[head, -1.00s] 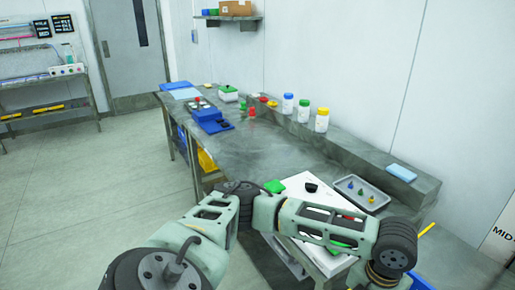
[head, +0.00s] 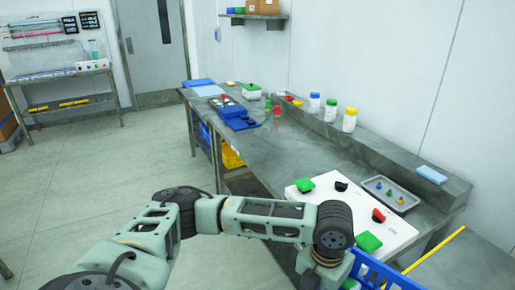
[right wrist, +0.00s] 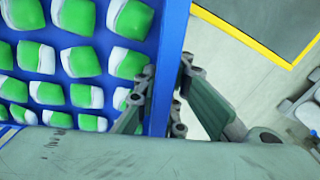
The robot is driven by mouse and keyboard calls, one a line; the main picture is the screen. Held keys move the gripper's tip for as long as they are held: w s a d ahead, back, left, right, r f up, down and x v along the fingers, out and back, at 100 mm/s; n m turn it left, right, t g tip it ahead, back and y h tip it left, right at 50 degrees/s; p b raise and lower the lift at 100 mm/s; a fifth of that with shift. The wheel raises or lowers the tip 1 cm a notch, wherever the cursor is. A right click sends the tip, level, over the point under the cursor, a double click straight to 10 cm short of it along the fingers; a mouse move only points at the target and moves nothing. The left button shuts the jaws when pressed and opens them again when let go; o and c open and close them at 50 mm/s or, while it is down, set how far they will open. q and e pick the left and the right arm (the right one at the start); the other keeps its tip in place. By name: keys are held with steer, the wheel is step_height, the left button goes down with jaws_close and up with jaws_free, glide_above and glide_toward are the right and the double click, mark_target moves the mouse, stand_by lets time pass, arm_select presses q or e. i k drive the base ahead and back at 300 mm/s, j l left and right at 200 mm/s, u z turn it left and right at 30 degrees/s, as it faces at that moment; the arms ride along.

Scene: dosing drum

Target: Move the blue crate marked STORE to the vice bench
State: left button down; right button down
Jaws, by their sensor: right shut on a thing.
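In the right wrist view a blue crate (right wrist: 172,35) is filled with several green-and-white packs. My right gripper (right wrist: 160,100) is shut on the crate's wall, one finger on each side of it. In the head view part of the blue crate (head: 392,272) shows at the bottom right, beside the bench; the rest is cut off. Its STORE marking is not visible. One of my arms crosses the lower head view and ends close to the crate, its gripper out of sight. My left gripper is not seen. I cannot tell which surface is the vice bench.
A long grey bench (head: 275,150) runs along the wall, with a white board (head: 318,205), a grey tray (head: 392,193) and several bottles on it. A shelf table (head: 55,75) stands at the back left near the door (head: 157,45). The floor left of the bench is clear.

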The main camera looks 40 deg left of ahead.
mark_target(288, 150)
steer(key=u, duration=1.75)
steer(key=i+u, duration=0.15)
steer(key=u, duration=0.55)
steer(key=i+l, duration=0.15)
steer(key=i, duration=0.35)
steer(key=i+l, duration=0.15)
steer(key=i, duration=0.4)
steer(key=i+l, duration=0.15)
steer(key=i, duration=0.35)
steer(key=i+z, duration=0.1)
steer(key=i, duration=0.7)
steer(key=i+z, duration=0.6)
steer(key=z, duration=0.15)
steer(key=i+z, duration=0.15)
steer(key=z, duration=0.3)
steer(key=i+z, duration=0.15)
steer(key=z, duration=0.3)
